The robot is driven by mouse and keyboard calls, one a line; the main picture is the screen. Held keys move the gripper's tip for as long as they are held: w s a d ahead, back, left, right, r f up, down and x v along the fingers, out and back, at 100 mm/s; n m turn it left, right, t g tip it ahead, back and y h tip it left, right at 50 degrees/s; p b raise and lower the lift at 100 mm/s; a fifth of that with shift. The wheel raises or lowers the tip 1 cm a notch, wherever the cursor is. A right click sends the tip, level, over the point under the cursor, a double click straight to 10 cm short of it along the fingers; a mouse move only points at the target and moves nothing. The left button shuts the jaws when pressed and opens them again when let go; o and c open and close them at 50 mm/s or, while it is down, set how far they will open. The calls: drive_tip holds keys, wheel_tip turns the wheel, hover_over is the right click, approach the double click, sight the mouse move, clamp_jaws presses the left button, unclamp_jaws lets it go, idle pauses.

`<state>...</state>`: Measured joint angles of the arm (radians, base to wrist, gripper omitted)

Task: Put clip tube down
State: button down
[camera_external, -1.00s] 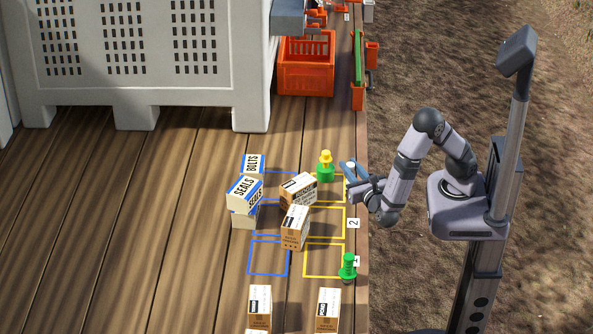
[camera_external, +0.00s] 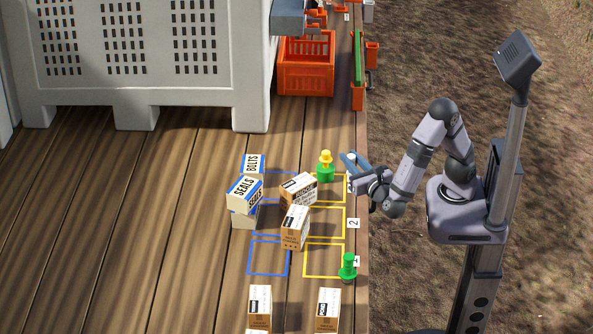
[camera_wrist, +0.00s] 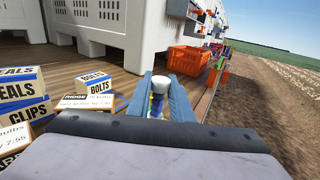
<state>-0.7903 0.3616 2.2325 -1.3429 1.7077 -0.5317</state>
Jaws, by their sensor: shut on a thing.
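The clip tube (camera_wrist: 158,92) is a small tube with a white top and a blue and yellow lower part. It stands between the two blue-grey fingers of my gripper (camera_wrist: 160,98) in the wrist view, and its lower end is partly hidden. In the external view my gripper (camera_external: 353,166) is shut on it at the right edge of the wooden deck, just right of a green and yellow piece (camera_external: 325,166). Only a bit of the tube's pale top shows there. I cannot tell how high it is above the deck.
Cartons marked SEALS (camera_external: 244,194) and BOLTS (camera_external: 253,164) stand left, with brown cartons (camera_external: 296,228) on the marked squares. A green piece (camera_external: 348,267) stands at the near deck edge. An orange crate (camera_external: 306,64) and large grey bin (camera_external: 150,60) are behind. The left deck is clear.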

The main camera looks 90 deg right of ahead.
drive_tip(key=w+a+r+n+t+y+b, duration=0.15)
drive_tip(key=a+n+t+y+b, duration=0.55)
drive_tip(key=a, duration=1.5)
drive_tip(key=shift+n+t+y, duration=0.3)
drive_tip(key=shift+y, duration=0.6)
drive_tip(key=shift+w+d+f+p, duration=0.15)
drive_tip(key=shift+f+p, duration=0.6)
drive_tip(key=shift+f, duration=1.85)
drive_tip(key=shift+w+d+f+p, duration=0.1)
drive_tip(key=shift+f+p, duration=0.6)
drive_tip(key=shift+f, duration=1.85)
drive_tip(key=shift+f, duration=0.15)
drive_tip(key=c, duration=1.6)
unclamp_jaws()
